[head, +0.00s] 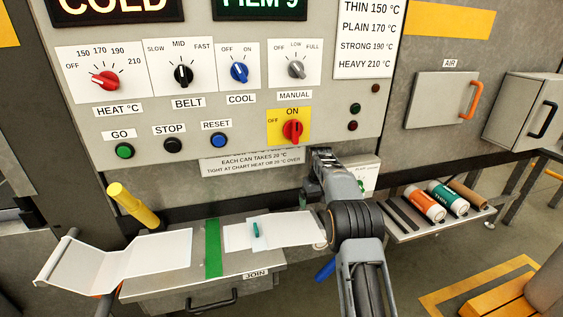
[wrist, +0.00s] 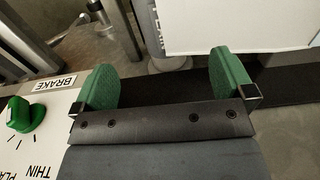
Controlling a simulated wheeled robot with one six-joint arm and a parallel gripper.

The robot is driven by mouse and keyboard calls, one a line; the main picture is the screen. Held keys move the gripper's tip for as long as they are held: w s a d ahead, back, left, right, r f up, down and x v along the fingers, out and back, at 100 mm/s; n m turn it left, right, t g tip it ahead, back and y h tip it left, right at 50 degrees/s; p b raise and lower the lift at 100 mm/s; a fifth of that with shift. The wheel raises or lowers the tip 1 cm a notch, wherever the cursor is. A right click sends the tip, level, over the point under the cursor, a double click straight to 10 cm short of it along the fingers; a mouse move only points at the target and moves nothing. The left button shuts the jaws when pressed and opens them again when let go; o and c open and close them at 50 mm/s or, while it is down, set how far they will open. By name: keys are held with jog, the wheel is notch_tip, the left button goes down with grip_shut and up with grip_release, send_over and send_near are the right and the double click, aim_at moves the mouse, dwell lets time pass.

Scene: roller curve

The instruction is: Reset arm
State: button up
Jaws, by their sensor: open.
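My gripper (wrist: 166,84) is open in the wrist view, its two green fingers wide apart with nothing between them. In the head view, my arm rises from the bottom and bends down in front of the grey control panel (head: 240,110); the gripper there is small and partly hidden by my arm. It is below the red main knob (head: 293,131), which points to ON. A green knob (wrist: 25,115) beside a BRAKE label shows at the left of the wrist view, apart from the fingers.
A bench (head: 200,283) with white film, a green strip (head: 213,248) and a yellow handle (head: 134,207) lies below the panel. Grey cabinets (head: 440,98) hang at the right; a yellow-marked floor lies below.

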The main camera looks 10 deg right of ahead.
jog(key=shift+m, duration=0.3)
jog(key=f, duration=0.1)
jog(key=s+f, duration=0.1)
jog(key=f, duration=0.2)
jog(key=shift+s+a, duration=0.15)
jog(key=shift+s, duration=0.25)
jog(key=shift+s+a+r+g, duration=0.1)
jog(key=shift+s+a+g, duration=0.05)
jog(key=shift+s, duration=0.45)
jog(key=shift+s+a+r+g, duration=0.1)
jog(key=shift+s+g, duration=0.05)
jog(key=shift+s, duration=0.45)
jog(key=s+a+r+t+p, duration=0.1)
jog(key=s+a+r+p, duration=0.1)
jog(key=s+r, duration=0.4)
jog(key=s+a+r+t+p, duration=0.1)
jog(key=s+r, duration=0.5)
jog(key=s, duration=0.9)
jog(key=s+a+r+t+p, duration=0.2)
jog(key=s+a+r+p, duration=0.2)
jog(key=s, duration=0.7)
notch_tip(320, 180, up, 2)
jog(key=shift+r, duration=0.25)
jog(key=shift+m, duration=0.3)
jog(key=shift+c, duration=0.4)
